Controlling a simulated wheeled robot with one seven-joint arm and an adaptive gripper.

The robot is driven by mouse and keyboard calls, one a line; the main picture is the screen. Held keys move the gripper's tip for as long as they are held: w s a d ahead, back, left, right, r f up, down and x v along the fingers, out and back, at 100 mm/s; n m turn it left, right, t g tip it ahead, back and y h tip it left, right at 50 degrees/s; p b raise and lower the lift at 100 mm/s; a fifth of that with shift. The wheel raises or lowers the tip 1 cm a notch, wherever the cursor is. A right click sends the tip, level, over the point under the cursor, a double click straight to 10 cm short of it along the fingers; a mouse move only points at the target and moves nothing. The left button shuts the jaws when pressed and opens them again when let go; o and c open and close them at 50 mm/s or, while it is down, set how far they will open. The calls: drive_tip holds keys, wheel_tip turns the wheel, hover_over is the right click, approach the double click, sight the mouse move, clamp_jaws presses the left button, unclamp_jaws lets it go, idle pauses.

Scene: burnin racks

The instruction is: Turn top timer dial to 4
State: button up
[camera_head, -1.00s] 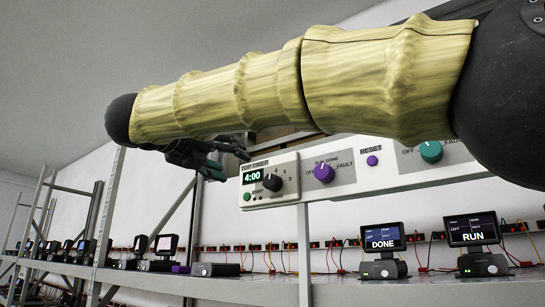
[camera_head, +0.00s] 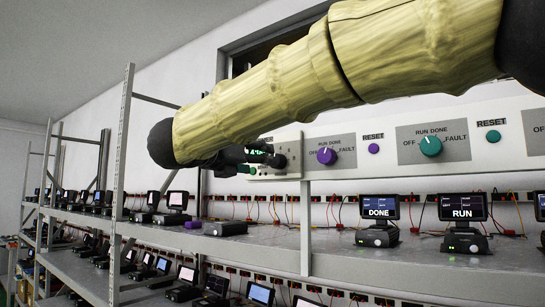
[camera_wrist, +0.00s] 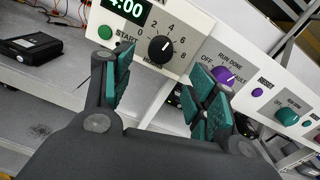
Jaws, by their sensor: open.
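The black top timer dial (camera_wrist: 161,49) sits on a white panel (camera_wrist: 185,20) in the wrist view, ringed by numbers up to 8. Its pale mark points up and right, near the 4; the exact setting is hard to tell. The green display (camera_wrist: 126,8) beside it reads 4:00. My gripper (camera_wrist: 164,82) is open and empty, its teal-padded fingers on either side below the dial, with no contact visible. In the head view my gripper (camera_head: 262,155) is just left of the dial (camera_head: 279,161) and partly hides the display.
A green start button (camera_wrist: 105,32) is near the left finger. A purple run/done/fault knob (camera_wrist: 224,75) is close to the right finger. Below the panel, a shelf (camera_head: 340,262) holds several small monitors, including DONE (camera_head: 380,207) and RUN (camera_head: 463,207).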

sight(277, 161)
drive_tip(key=p+x, duration=0.4)
drive_tip(key=x, duration=0.4)
drive_tip(key=shift+w, duration=0.2)
drive_tip(key=shift+d, duration=0.15)
drive_tip(key=shift+c, duration=0.5)
drive_tip(key=c, duration=0.9)
